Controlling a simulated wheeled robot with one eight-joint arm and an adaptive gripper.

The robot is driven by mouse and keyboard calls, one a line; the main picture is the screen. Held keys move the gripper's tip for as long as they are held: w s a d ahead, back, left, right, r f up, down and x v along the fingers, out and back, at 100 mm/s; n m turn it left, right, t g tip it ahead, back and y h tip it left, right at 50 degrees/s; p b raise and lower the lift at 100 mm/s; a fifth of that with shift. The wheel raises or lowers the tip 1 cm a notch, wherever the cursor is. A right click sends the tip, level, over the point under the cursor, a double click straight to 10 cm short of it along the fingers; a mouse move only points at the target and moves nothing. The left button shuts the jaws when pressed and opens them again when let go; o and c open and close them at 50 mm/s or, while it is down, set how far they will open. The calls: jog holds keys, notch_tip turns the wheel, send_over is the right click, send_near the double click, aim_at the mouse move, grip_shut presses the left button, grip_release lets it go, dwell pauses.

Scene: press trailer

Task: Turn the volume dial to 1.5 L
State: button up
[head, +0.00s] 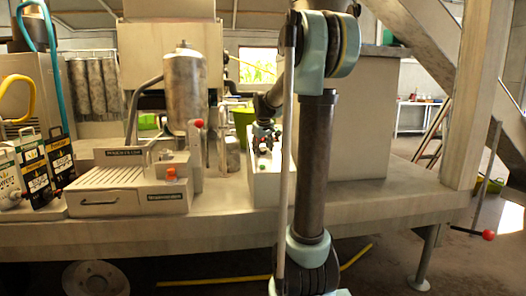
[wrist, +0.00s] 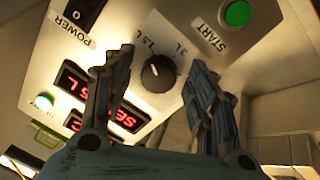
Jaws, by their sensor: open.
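The black round volume dial (wrist: 160,74) sits on a pale control panel in the wrist view. The labels 1.5 L (wrist: 148,43) and 3 L (wrist: 181,50) are printed just above it. A small white mark shows on the dial's face; I cannot tell exactly which label it points to. My gripper (wrist: 162,60) is open, one finger on each side of the dial, with visible gaps between fingers and dial. In the head view my gripper (head: 263,130) is over the white control box (head: 268,183), and the dial cannot be made out.
Beside the dial are a green START button (wrist: 237,13), a black POWER switch (wrist: 78,12) and red displays (wrist: 82,84). In the head view, a press unit (head: 130,185) with a red-knobbed lever and metal tank (head: 185,90) stands left of the box, near bag-in-box cartons (head: 35,172).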

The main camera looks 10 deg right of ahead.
jog(key=shift+r, duration=0.15)
jog(key=v, duration=1.1)
jog(key=shift+r, duration=0.25)
jog(key=shift+s, duration=0.15)
jog(key=s+f+m+g, duration=0.1)
jog(key=s+f+m, duration=0.1)
jog(key=s+f, duration=1.3)
jog(key=s+f+m+g, duration=0.2)
jog(key=s+f, duration=1.3)
jog(key=s, duration=0.8)
jog(key=shift+d+m+g+y, duration=0.3)
jog(key=shift+d+m+y, duration=0.1)
jog(key=shift+d+m, duration=0.1)
jog(key=shift+s, duration=0.1)
jog(key=shift+w+f, duration=0.2)
jog(key=shift+w, duration=0.25)
